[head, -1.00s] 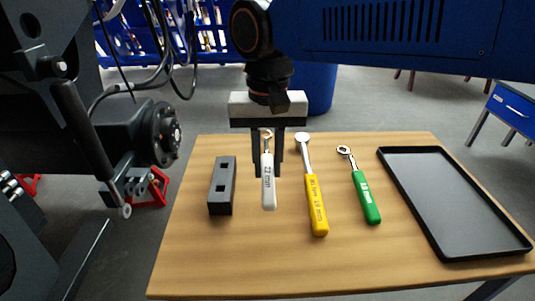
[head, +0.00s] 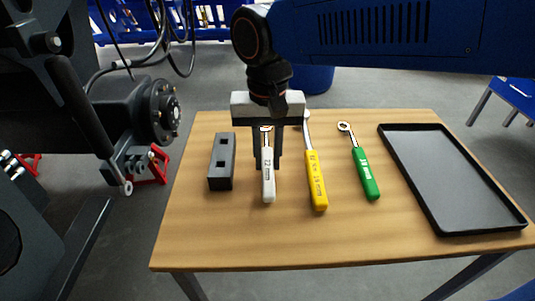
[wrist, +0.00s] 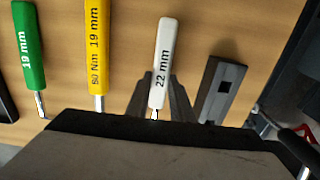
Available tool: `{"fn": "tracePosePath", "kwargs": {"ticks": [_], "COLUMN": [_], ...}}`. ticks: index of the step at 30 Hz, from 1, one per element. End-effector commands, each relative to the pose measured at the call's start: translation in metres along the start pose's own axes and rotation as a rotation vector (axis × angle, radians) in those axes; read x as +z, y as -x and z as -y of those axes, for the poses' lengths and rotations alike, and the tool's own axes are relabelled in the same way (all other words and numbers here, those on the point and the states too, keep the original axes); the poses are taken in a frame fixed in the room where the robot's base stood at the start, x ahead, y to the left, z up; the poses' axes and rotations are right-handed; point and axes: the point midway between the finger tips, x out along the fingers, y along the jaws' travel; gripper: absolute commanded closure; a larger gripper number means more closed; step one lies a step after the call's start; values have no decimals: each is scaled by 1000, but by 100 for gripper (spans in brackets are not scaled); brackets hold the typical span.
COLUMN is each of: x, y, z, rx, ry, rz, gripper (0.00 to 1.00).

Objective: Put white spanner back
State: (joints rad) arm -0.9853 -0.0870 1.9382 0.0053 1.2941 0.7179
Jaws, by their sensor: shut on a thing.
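The white spanner (head: 268,184), marked 22 mm, lies along the wooden table (head: 230,240) between the black block and the yellow tool. My gripper (head: 267,166) points down over it, with one finger on each side of its handle. My gripper is shut on the white spanner. In the wrist view the white handle (wrist: 165,60) shows between the two dark fingers (wrist: 160,103). The spanner's metal end is mostly hidden by my gripper. I cannot tell whether the spanner touches the table.
A yellow 19 mm tool (head: 316,182) lies close on the right, then a green 19 mm spanner (head: 365,175). A black tray (head: 470,232) at the right is empty. A black block with square holes (head: 221,162) lies on the left. The front of the table is clear.

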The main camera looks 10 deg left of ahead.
Motion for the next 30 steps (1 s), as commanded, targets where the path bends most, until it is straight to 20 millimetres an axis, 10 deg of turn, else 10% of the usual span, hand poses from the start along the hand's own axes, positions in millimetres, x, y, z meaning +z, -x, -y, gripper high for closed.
{"fn": "tracePosePath", "kwargs": {"ticks": [2,3,6,17,30], "x": [0,0,0,0,-1], "y": [0,0,0,4,80], "z": [0,0,0,0,1], "rx": [0,0,0,0,-3], "ry": [0,0,0,0,0], "rz": [0,0,0,-1,-3], "gripper": [100,75,58,58,58]}}
